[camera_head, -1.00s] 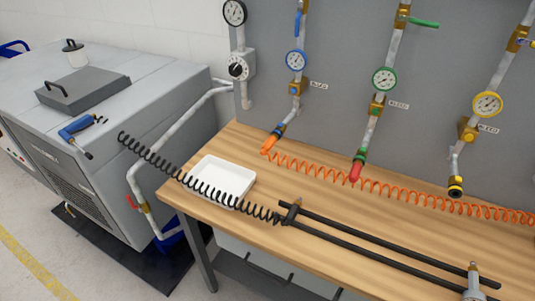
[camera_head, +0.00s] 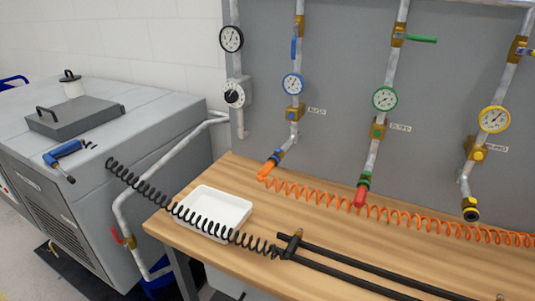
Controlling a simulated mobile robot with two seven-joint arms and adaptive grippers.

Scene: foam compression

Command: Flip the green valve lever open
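The green valve lever (camera_head: 421,39) is at the upper right of the head view. It sticks out sideways to the right, roughly level, from a brass valve (camera_head: 398,35) on a grey pipe. Below it on the same pipe are a green-rimmed gauge (camera_head: 385,99) and a brass fitting with a green part (camera_head: 377,131). The pipe ends in a green and red coupling (camera_head: 362,190) just above the bench. Neither of my grippers shows in the view.
A wooden bench (camera_head: 330,230) stands before the grey panel, with a white tray (camera_head: 214,211), black rods (camera_head: 340,262) and an orange coiled hose (camera_head: 320,199). A black coil (camera_head: 150,190) hangs between bench and grey machine (camera_head: 80,180). Blue-gauge (camera_head: 292,84) and yellow-gauge (camera_head: 494,119) pipes flank the green one.

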